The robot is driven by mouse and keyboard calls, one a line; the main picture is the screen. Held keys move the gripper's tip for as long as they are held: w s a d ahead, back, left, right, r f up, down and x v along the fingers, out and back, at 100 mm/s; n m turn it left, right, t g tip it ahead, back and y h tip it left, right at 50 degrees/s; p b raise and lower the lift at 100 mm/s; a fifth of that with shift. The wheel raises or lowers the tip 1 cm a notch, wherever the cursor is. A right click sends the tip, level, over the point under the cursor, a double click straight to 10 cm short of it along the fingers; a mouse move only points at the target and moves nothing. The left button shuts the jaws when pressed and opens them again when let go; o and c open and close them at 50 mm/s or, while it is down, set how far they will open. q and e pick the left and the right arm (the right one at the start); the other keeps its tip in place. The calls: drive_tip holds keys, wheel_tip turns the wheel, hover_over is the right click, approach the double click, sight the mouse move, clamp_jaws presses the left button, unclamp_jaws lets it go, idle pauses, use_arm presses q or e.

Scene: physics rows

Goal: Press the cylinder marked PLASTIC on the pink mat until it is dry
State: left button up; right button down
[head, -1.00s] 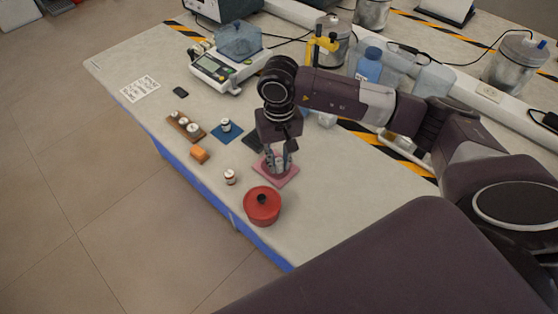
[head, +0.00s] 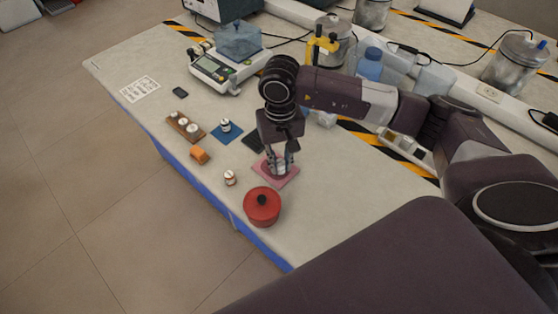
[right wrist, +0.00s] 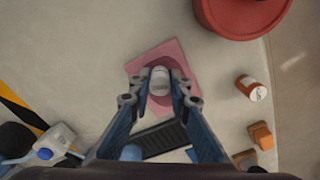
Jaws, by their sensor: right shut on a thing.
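The pink mat (head: 291,178) lies flat on the bench near its front edge, and it also shows in the right wrist view (right wrist: 140,66). A pale, white-topped cylinder (right wrist: 159,82) stands over the mat between my right fingers; its marking is too small to read. My right gripper (head: 278,168) points down over the mat and is shut on this cylinder, with a finger on each side in the right wrist view (right wrist: 160,76). I cannot tell whether the cylinder's base touches the mat. My left gripper is out of view.
A dark mat (head: 253,138), a blue mat (head: 228,133) with a cylinder, an orange block (head: 200,155) and a wooden rack (head: 186,127) lie left. Bench right of the pot is clear.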

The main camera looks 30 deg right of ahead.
drive_tip(key=shift+r, duration=0.4)
drive_tip(key=shift+r+p, duration=1.15)
drive_tip(key=shift+r, duration=1.4)
